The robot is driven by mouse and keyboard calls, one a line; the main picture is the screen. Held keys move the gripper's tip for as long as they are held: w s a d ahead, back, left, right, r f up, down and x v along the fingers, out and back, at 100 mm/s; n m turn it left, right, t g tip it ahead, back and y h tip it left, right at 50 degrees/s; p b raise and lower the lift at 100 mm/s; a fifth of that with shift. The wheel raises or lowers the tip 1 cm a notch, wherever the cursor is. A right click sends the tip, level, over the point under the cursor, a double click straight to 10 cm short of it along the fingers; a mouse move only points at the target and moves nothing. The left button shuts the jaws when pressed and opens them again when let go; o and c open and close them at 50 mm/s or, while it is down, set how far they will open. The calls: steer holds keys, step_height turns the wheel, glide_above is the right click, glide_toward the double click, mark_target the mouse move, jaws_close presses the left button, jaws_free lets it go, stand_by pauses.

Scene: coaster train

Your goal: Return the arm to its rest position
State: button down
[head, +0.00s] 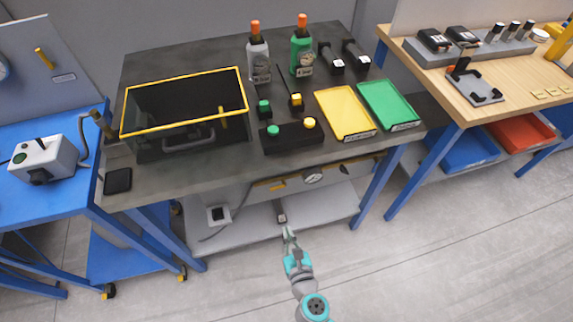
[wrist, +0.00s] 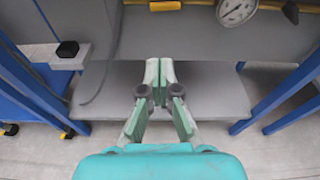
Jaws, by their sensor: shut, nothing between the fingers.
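My gripper (head: 289,232) is at the lower middle of the head view, in front of the dark-topped workbench (head: 215,165) and below its top. In the wrist view my gripper (wrist: 159,88) points toward the bench's lower shelf, with its two pale green fingers together and nothing between them. My arm reaches up from the bottom edge of the head view. The fingers appear apart from the bench, though the exact gap to the shelf is hard to tell.
The grey lower shelf (head: 325,205) and blue bench legs (head: 377,188) lie ahead. A gauge (wrist: 236,10) sits above the shelf. The bench holds a yellow-rimmed bin (head: 185,128), a yellow tray (head: 346,112) and a green tray (head: 388,104). Floor (head: 430,260) at right is clear.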

steer(key=s+d+r+n+t+h, duration=0.1)
steer(key=s+d+r+n+h, duration=0.35)
steer(key=s+d+n, duration=0.9)
steer(key=s+d+r+n, duration=0.2)
steer(key=s+r+n, duration=0.5)
steer(key=s+n, duration=0.1)
steer(key=s+d+r+n+g, duration=0.1)
steer(key=s+d+r+n, duration=0.1)
steer(key=s+r+n, duration=0.5)
steer(key=s+n, duration=0.1)
steer(key=n, duration=0.3)
steer(key=shift+s+d+r, duration=0.25)
steer(key=shift+s+d, duration=0.05)
stand_by(0.9)
